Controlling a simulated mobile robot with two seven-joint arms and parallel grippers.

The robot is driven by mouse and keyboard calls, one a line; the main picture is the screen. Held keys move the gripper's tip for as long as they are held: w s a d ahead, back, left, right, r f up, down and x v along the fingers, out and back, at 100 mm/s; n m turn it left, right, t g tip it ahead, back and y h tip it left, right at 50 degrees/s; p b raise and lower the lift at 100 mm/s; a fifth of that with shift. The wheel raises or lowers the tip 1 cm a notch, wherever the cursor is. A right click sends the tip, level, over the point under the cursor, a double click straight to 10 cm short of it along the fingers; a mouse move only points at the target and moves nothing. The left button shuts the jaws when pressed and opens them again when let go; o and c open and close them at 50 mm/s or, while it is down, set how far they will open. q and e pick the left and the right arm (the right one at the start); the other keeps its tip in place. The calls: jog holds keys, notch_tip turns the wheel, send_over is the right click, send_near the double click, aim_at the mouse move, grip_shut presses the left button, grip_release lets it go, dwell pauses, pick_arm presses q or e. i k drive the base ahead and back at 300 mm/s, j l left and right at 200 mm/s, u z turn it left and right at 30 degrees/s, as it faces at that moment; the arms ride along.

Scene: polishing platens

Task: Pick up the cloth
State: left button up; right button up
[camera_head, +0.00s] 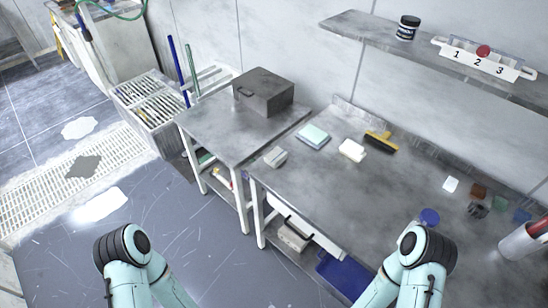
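Several small items on the steel worktable (330,190) could be the cloth. A flat, pale teal and white folded-looking piece (313,136) lies near its back left. A small white lump (352,150) lies to the right of that, and a grey-white block (275,157) is at the left edge. I cannot tell for sure which is cloth. My two arms show only as pale green links at the bottom left and bottom right. Neither gripper is in view, and nothing held can be seen.
A yellow-handled brush (380,142) lies behind the white lump. A dark metal box (263,92) stands on the lower left table. A blue round item (430,216) and several small blocks are at the right. A wall shelf (370,31) holds a dark jar (407,27). The table's middle is clear.

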aim_at(277, 156)
jog(key=i+j+z, duration=0.15)
jog(key=j, duration=0.25)
jog(key=i+j+z, duration=0.15)
jog(key=j, duration=0.3)
jog(key=i+j+z, duration=0.15)
jog(key=j, duration=0.3)
jog(key=i+j+z, duration=0.15)
jog(key=j, duration=0.3)
